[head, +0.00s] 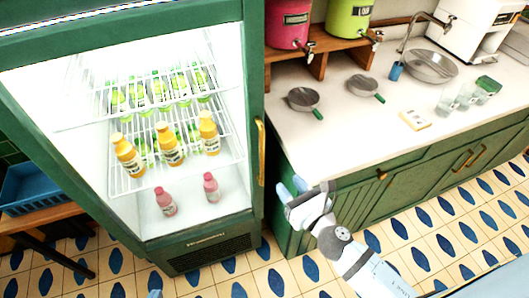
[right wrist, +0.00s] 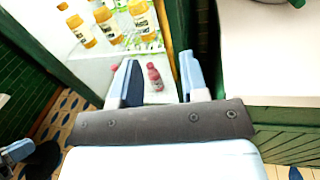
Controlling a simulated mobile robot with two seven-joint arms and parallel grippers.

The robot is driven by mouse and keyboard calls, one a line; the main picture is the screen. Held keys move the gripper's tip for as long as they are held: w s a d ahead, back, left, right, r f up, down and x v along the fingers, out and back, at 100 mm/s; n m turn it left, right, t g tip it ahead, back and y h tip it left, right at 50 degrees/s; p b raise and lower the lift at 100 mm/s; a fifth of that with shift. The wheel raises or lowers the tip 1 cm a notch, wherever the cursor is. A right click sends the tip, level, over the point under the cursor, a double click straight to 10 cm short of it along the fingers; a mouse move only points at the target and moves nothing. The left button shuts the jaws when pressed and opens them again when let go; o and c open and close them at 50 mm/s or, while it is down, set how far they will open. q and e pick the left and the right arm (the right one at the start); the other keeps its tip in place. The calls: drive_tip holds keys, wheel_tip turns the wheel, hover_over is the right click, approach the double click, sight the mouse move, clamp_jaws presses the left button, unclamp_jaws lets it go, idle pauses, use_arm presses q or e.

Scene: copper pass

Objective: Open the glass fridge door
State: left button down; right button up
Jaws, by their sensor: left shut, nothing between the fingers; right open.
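The glass fridge door (head: 255,90) has a green frame, and its glass front shows lit shelves. It looks closed. Its upright gold handle (head: 261,150) is on the right side of the frame. My right gripper (head: 291,188) is open and empty, a little below and right of the handle, apart from it in the head view.
Orange bottles (head: 170,145) and pink bottles (head: 211,187) stand inside the fridge. A white counter (head: 350,135) on green cabinets adjoins it at right, with pans (head: 303,99) on top. A blue crate (head: 30,187) sits at left. The tiled floor (head: 235,280) in front looks clear.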

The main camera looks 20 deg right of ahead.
sight(263, 152)
drive_tip(key=shift+n, duration=0.3)
drive_tip(key=p+x, duration=0.3)
drive_tip(key=x, duration=1)
drive_tip(key=shift+w+r, duration=0.2)
drive_tip(key=shift+w, duration=0.2)
clamp_jaws()
